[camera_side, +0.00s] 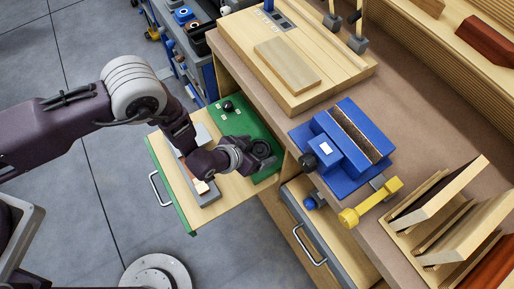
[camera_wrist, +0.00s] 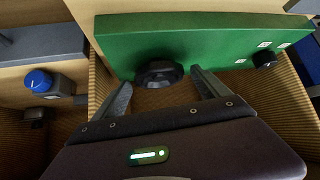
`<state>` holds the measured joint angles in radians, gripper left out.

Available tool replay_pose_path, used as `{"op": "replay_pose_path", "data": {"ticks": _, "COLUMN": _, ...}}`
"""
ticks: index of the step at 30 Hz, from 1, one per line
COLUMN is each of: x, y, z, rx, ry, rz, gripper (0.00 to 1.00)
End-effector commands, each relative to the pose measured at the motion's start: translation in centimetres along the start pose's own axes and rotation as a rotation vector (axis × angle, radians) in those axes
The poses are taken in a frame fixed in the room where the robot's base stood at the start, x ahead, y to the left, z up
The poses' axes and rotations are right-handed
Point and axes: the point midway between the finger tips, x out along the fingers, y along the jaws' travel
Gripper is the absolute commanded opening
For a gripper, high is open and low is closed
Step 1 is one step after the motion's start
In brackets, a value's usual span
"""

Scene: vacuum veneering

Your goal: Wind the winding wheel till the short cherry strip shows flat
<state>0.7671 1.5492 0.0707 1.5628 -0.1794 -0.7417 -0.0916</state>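The winding wheel (camera_wrist: 160,73), a dark ridged knob, sits at the lower edge of the green panel (camera_wrist: 200,35) in the wrist view. My gripper (camera_wrist: 161,80) is open, with one finger on each side of the wheel and gaps between. In the side view my gripper (camera_side: 258,160) is over the right part of the pull-out board (camera_side: 222,200), and the dark wheel (camera_side: 263,148) shows at its end. A grey fixture (camera_side: 208,198) with a small pale block lies on that board, partly hidden by my arm. I cannot make out a short cherry strip for certain.
A smaller black knob (camera_wrist: 265,59) with white labels is on the same panel. A blue vise-like press (camera_side: 345,150) and a yellow clamp (camera_side: 370,203) are on the bench right of my gripper. A wooden board (camera_side: 287,65) lies farther back. An open drawer (camera_side: 325,235) is below.

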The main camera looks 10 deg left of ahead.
Motion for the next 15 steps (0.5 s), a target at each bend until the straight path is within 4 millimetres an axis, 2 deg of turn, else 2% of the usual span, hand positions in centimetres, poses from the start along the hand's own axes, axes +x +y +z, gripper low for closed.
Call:
{"op": "replay_pose_path", "data": {"ticks": 6, "x": -0.6, "y": 0.0, "z": 0.0, "rx": 0.000, "ry": 0.000, "rz": 0.000, "gripper": 0.85}}
{"op": "replay_pose_path", "data": {"ticks": 15, "x": -6.1, "y": 0.0, "z": 0.0, "rx": 0.001, "ry": -0.001, "rz": 0.000, "gripper": 0.85}}
